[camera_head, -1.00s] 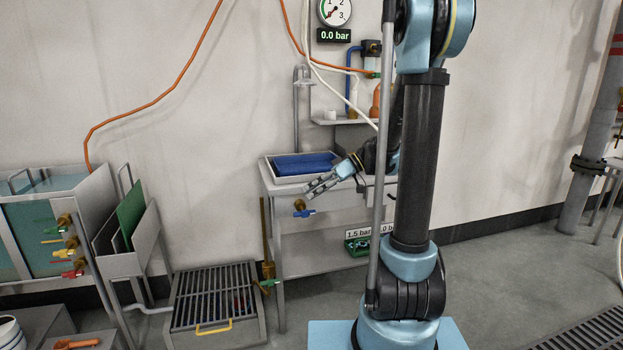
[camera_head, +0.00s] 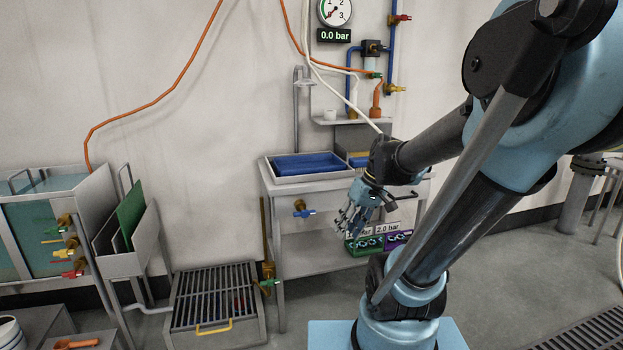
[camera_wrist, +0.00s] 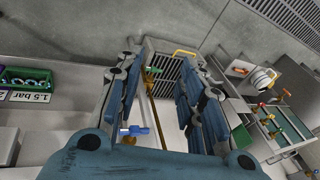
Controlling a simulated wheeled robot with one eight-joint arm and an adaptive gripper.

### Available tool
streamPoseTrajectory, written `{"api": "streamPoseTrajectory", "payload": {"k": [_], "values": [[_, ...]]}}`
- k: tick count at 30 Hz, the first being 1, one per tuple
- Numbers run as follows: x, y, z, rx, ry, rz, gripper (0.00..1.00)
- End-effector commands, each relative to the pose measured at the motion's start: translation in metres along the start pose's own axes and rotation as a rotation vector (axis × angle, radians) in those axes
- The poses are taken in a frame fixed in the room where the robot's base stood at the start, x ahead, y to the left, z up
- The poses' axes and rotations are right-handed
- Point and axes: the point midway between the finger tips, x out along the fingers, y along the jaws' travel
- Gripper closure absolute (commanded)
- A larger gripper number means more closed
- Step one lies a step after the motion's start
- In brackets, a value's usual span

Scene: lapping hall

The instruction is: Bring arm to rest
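My gripper (camera_head: 352,219) hangs in front of the steel sink bench, pointing down and to the left in the head view. In the wrist view my gripper (camera_wrist: 158,75) shows two blue fingers spread wide apart with nothing between them. It is open and empty. Beyond the fingers, the wrist view shows the floor grate (camera_wrist: 162,62) and a blue-handled valve (camera_wrist: 135,130). My arm is bent and spans the right half of the head view, hiding part of the wall and bench.
The bench holds a blue basin (camera_head: 303,165). Below it are a green bin (camera_head: 364,244) and a purple bin (camera_head: 398,238). A pressure gauge (camera_head: 335,11) reads 0.0 bar. A floor grate (camera_head: 214,296) with a yellow handle and a tank (camera_head: 40,228) stand left. Floor between is clear.

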Motion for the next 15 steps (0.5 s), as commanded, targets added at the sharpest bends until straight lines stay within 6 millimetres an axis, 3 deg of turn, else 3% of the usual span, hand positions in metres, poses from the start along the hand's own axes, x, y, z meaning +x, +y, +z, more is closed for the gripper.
{"api": "streamPoseTrajectory", "payload": {"k": [9,15], "values": [[0.005,0.028,0.063,0.199,0.001,0.214,0.65],[0.008,0.046,0.092,0.298,0.022,0.327,0.65]]}}
